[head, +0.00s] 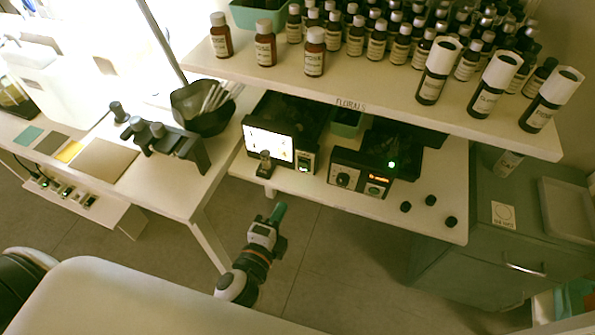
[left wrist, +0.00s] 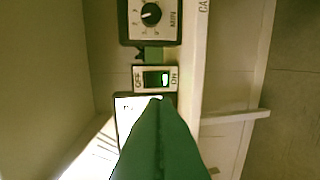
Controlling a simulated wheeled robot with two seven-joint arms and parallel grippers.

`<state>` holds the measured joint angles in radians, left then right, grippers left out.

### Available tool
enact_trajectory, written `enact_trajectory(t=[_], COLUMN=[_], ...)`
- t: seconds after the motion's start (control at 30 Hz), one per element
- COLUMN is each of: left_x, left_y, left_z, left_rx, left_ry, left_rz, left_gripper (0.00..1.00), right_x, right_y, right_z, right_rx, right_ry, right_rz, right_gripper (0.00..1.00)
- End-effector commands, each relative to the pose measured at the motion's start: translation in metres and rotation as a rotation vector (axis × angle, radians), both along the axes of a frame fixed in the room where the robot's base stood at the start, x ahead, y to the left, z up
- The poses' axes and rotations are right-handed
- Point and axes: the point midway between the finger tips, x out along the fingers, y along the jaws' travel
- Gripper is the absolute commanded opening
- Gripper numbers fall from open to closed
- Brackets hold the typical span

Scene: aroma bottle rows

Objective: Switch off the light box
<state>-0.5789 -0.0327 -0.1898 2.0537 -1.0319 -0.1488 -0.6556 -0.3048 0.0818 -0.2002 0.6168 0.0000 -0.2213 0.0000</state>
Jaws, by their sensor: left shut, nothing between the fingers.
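The light box (head: 268,146) stands on the lower shelf, its front panel glowing white. The bright panel (left wrist: 124,103) is partly hidden by my fingers. My left gripper (head: 278,212) is shut and empty, its green fingers in front of and below the shelf, apart from the box. In the left wrist view its fingertips (left wrist: 155,101) appear just below the switch.
A small dark bottle (head: 265,164) stands before the glowing panel. A dial unit (head: 360,174) stands to the right, with several black caps (head: 431,200) beyond it. The upper shelf (head: 380,93), crowded with bottles, overhangs. The floor in front is clear.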

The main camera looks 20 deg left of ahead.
Motion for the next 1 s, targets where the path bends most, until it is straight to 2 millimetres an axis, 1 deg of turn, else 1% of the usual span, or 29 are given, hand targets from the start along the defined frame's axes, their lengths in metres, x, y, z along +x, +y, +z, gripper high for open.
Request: enact_trajectory(t=[0.03, 0.3, 0.37, 0.5, 0.6, 0.7, 1.0], left_x=[0.011, 0.069, 0.080, 0.102, 0.112, 0.118, 0.120], left_y=[0.000, -0.002, -0.003, -0.004, -0.004, -0.004, -0.004], left_z=[0.002, -0.009, -0.012, -0.008, -0.008, -0.008, -0.009], left_rx=[0.002, 0.001, 0.000, 0.001, 0.000, -0.001, -0.001], left_ry=[-0.004, -0.002, -0.002, -0.001, 0.001, 0.001, 0.002], left_rz=[0.000, 0.000, 0.000, -0.001, -0.001, 0.000, 0.000], left_gripper=[0.00, 0.00, 0.00, 0.00, 0.00, 0.00, 0.00], right_x=[0.001, 0.005, 0.006, 0.006, 0.006, 0.006, 0.007], right_y=[0.000, 0.000, 0.000, 0.000, 0.001, 0.001, 0.001], right_z=[0.005, 0.012, 0.013, 0.020, 0.022, 0.023, 0.023], right_rx=[0.000, 0.001, 0.001, 0.001, 0.001, 0.001, 0.002], right_ry=[-0.002, -0.008, -0.009, -0.010, -0.011, -0.011, -0.011], right_rz=[0.000, 0.000, 0.000, 0.000, 0.000, 0.000, -0.001], right_gripper=[0.00, 0.00, 0.00, 0.00, 0.00, 0.00, 0.00])
